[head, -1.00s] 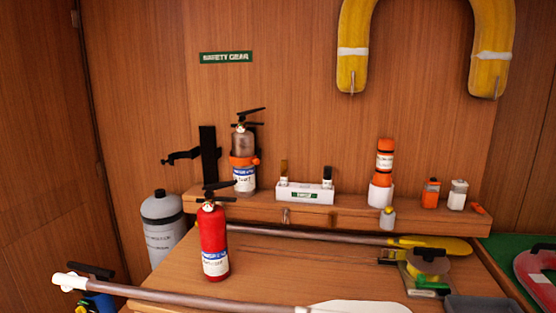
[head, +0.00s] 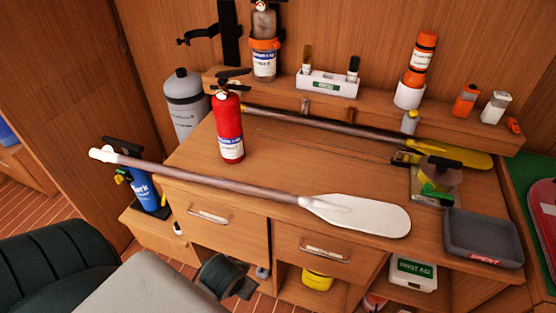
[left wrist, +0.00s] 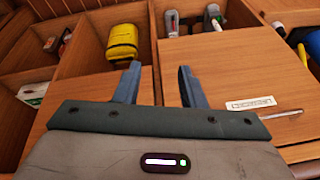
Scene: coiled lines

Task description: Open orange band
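An orange band (head: 264,44) goes around a grey-topped extinguisher (head: 264,66) with a white and blue label. It stands upright against the back wall on the raised shelf, its top cut off by the head view's edge. The band looks closed around the cylinder; its clasp is too small to make out. My left gripper (head: 235,283) is low in front of the desk's drawers, far below the band. In the left wrist view its two blue-grey fingers (left wrist: 158,82) are apart with nothing between them. The band is not in that view. My right gripper is not in view.
A red extinguisher (head: 228,128) stands on the desk in front of the shelf. A white-bladed paddle (head: 355,214) lies along the front edge; another paddle (head: 330,124) lies behind. An empty black bracket (head: 229,35) is left of the band. A white holder (head: 327,84) stands right.

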